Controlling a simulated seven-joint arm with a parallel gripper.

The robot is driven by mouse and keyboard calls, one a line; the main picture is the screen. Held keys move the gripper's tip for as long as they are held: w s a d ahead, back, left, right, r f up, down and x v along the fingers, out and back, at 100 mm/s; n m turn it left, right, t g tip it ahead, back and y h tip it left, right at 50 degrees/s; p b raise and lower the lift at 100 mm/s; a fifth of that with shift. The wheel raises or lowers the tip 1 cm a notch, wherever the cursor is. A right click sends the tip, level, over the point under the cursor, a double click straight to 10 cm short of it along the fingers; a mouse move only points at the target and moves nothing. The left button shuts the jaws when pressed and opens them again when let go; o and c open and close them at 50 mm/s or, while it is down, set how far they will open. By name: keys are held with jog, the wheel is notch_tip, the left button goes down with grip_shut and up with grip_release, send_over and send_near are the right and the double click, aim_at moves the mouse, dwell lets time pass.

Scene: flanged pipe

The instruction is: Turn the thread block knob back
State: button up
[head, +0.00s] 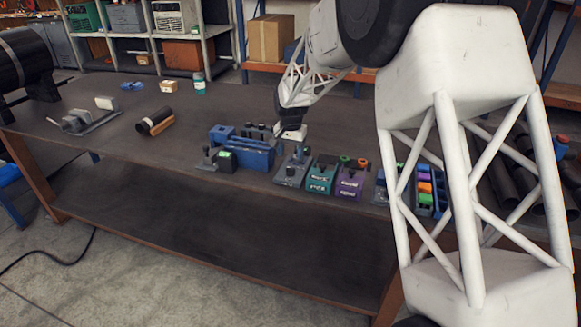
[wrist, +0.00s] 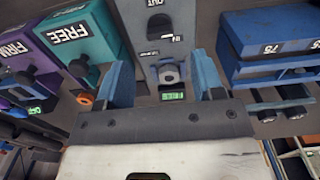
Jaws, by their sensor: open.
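The grey block marked OUT, likely the thread block (head: 291,171), stands on the table and carries dark upright parts. In the wrist view the same grey block (wrist: 155,48) has a dark round part near its top, a small grey knob (wrist: 170,74) and a lit green display (wrist: 172,96) below it. My gripper (wrist: 162,82) is open and empty, with one blue finger on each side of the grey knob in the picture. I cannot tell its height above the knob or any contact. In the head view my gripper (head: 291,134) is above and behind the block.
A teal block marked FREE (head: 322,177) and a purple block marked FIRM (head: 349,184) stand to the right.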

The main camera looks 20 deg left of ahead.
aim_at(290, 171)
jog(key=shift+f, duration=3.25)
jog(key=c, duration=0.9)
jog(key=shift+c, duration=0.2)
jog(key=shift+n, duration=0.3)
jog(key=n, duration=0.3)
jog(key=shift+n, duration=0.4)
jog(key=n, duration=0.5)
jog(key=shift+n, duration=0.3)
